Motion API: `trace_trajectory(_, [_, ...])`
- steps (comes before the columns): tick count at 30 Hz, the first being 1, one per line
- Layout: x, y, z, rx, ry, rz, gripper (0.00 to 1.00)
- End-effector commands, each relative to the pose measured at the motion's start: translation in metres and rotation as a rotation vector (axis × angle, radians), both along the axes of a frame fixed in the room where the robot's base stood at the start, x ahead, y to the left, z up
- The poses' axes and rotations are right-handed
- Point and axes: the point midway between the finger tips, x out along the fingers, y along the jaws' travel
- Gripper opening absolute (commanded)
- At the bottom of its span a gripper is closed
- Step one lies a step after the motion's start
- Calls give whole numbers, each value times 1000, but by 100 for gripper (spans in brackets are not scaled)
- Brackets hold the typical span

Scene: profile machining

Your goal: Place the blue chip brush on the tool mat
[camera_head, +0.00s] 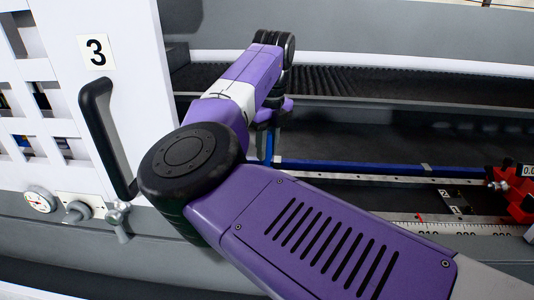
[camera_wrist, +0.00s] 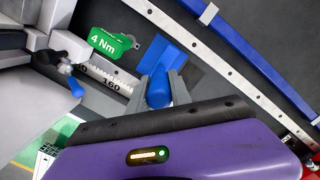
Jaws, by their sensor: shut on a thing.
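My gripper (camera_wrist: 158,84) is shut on a blue handle, which I take to be the blue chip brush (camera_wrist: 158,94). In the wrist view a flat blue rectangle (camera_wrist: 167,54) shows just beyond the fingertips, with a darker patch beside it; I cannot tell whether it is part of the brush or lies beneath it. In the head view my gripper (camera_head: 270,117) points down over the machine bed, left of centre, with a narrow blue piece of the brush (camera_head: 268,147) below it. I cannot make out the tool mat for sure in either view.
A long blue strip (camera_head: 350,167) and a metal scale rail run along the bed. A red block (camera_head: 517,200) stands at the right. A white panel with a black handle (camera_head: 108,135) is at the left. A green "4 Nm" tag (camera_wrist: 112,42) is near my gripper.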

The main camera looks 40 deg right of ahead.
Motion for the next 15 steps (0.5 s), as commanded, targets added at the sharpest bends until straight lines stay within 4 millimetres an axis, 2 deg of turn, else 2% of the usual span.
trace_trajectory(4, [0,0,-17,0,-1,0,0])
trace_trajectory(14, [0,0,-20,-1,0,0,0])
trace_trajectory(15, [0,0,-21,0,0,0,27])
